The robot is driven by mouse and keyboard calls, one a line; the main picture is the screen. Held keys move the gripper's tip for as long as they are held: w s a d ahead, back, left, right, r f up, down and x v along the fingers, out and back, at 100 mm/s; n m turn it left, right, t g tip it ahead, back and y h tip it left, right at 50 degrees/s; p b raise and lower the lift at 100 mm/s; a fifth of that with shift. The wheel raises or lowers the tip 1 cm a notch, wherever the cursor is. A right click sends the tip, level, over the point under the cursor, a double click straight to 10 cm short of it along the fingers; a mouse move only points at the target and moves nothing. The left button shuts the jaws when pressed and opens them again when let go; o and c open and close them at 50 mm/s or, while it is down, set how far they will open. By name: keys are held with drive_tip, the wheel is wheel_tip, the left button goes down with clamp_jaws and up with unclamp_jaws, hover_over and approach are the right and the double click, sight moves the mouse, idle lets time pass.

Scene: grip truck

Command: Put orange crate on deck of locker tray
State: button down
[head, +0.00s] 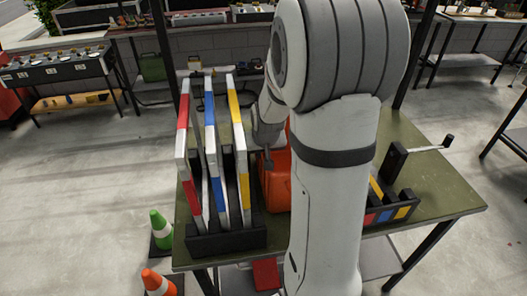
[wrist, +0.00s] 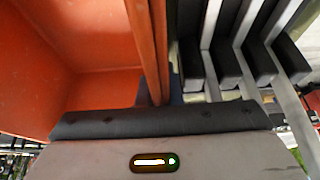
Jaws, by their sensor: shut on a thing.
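The orange crate (head: 277,188) is on or just over the olive table, behind my arm and beside the rack of striped frames. My arm hides much of it. In the wrist view the crate (wrist: 85,60) fills the left side, with its inside showing. My gripper (head: 268,160) is at the crate's near upper edge. In the wrist view my gripper (wrist: 155,100) is shut on the crate's wall. I cannot tell whether the crate's base touches the table. I cannot pick out the locker tray for sure.
A black rack (head: 226,238) with tall striped frames stands close left of the crate. A black bin (head: 392,209) with coloured panels is at the right of the table (head: 440,185). Green (head: 161,228) and orange (head: 158,283) cones stand on the floor. Other benches line the back.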

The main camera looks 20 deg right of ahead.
drive_tip(key=c, duration=2)
unclamp_jaws()
drive_tip(key=shift+f, duration=0.1)
drive_tip(key=o, duration=0.4)
